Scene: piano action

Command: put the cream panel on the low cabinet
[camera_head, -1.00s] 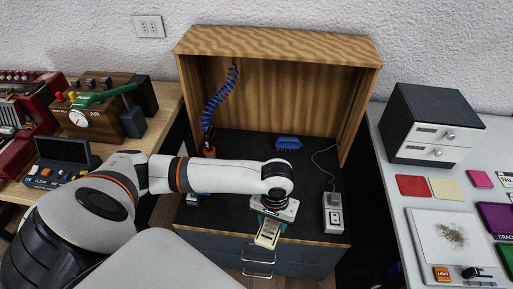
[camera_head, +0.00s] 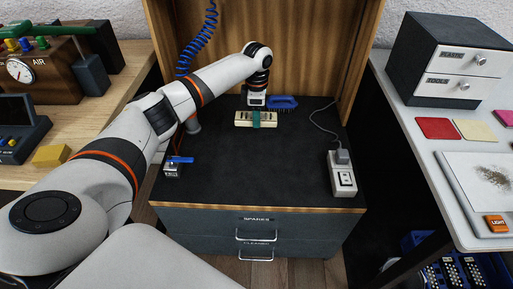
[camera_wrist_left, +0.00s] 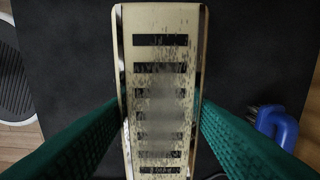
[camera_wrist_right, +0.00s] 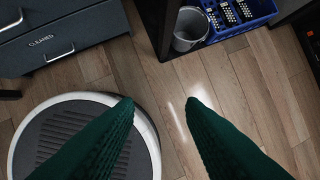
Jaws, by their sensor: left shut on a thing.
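The cream panel (camera_head: 241,121) is a slotted, speckled plate; in the left wrist view (camera_wrist_left: 160,22) its row of dark slots shows, some blurred. My left gripper (camera_head: 256,118) is shut on it, with a green finger on each long side. The panel is over the back half of the dark top of the low cabinet (camera_head: 255,170), in front of the blue brush. I cannot tell whether it touches the top. My right gripper (camera_wrist_right: 162,105) is open and empty above the floor, and is not in the head view.
A blue brush (camera_head: 284,102) lies behind the panel. A grey switch box (camera_head: 342,174) with a cord stands at the right of the top, and a small blue-handled device (camera_head: 173,168) at the front left. The middle and front of the top are clear.

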